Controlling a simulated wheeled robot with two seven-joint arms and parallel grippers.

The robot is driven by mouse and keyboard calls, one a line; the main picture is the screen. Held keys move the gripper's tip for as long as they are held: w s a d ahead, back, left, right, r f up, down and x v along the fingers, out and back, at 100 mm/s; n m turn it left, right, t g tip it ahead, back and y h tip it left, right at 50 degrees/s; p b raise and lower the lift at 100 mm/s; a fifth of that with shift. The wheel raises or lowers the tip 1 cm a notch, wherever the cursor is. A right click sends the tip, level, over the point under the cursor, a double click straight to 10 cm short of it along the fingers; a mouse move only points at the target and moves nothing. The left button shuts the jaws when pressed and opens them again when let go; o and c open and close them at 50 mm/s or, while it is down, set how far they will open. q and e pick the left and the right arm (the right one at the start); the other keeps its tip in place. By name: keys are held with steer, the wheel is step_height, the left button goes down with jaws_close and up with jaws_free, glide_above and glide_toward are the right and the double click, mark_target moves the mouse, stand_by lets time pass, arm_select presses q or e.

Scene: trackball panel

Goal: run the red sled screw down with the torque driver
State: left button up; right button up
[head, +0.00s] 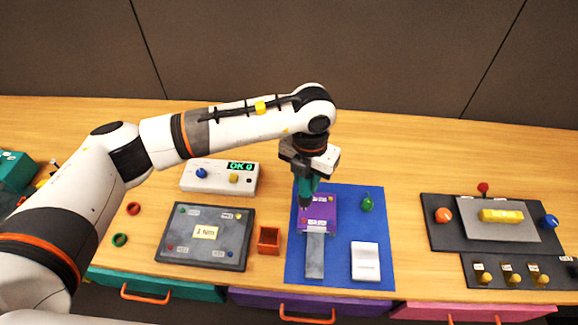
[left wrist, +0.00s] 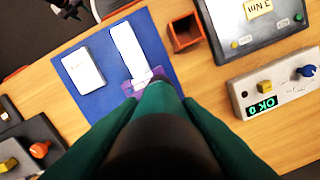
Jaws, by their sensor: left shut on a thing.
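My left gripper (head: 308,166) is shut on the teal torque driver (head: 308,187), which points down over the purple sled (head: 322,213). The driver's tip is at the sled's left part; I cannot tell whether it touches a screw. The driver (left wrist: 155,110) fills the lower middle of the left wrist view and hides most of the purple sled (left wrist: 163,73). The sled sits at the far end of a grey track (head: 315,257) on a blue mat (head: 345,233). The red screw cannot be made out.
A white box (head: 218,177) shows "OK 0" in green. A dark torque panel (head: 205,258), an orange bin (head: 269,240) and red and green rings stand left of the mat. A white block (head: 365,260) and green knob (head: 366,203) are on the mat. A trackball panel (head: 432,220) stands right.

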mark_target(307, 192)
arm_select(q)
steer(key=shift+d+f, duration=0.1)
steer(key=shift+f, duration=0.3)
steer(key=shift+s+f+b, duration=0.1)
steer(key=shift+f+b, duration=0.35)
steer(key=shift+f, duration=0.15)
step_height(307, 192, down, 3)
steer(key=shift+f+b, duration=0.15)
steer(key=shift+b, duration=0.9)
steer(key=shift+f, duration=0.2)
arm_select(e)
steer(key=f, duration=0.2)
steer(key=d+f, duration=0.1)
steer(key=shift+s+f, duration=0.2)
steer(key=shift+s, duration=0.2)
steer(key=shift+a, duration=0.2)
arm_select(q)
steer(key=shift+b, duration=0.45)
arm_select(e)
steer(key=shift+d+f, duration=0.15)
steer(key=shift+f, duration=0.1)
arm_select(q)
steer(key=shift+r, duration=0.1)
arm_select(e)
steer(key=shift+d, duration=0.1)
arm_select(q)
steer(key=shift+b, duration=0.3)
arm_select(e)
steer(key=shift+f, duration=0.3)
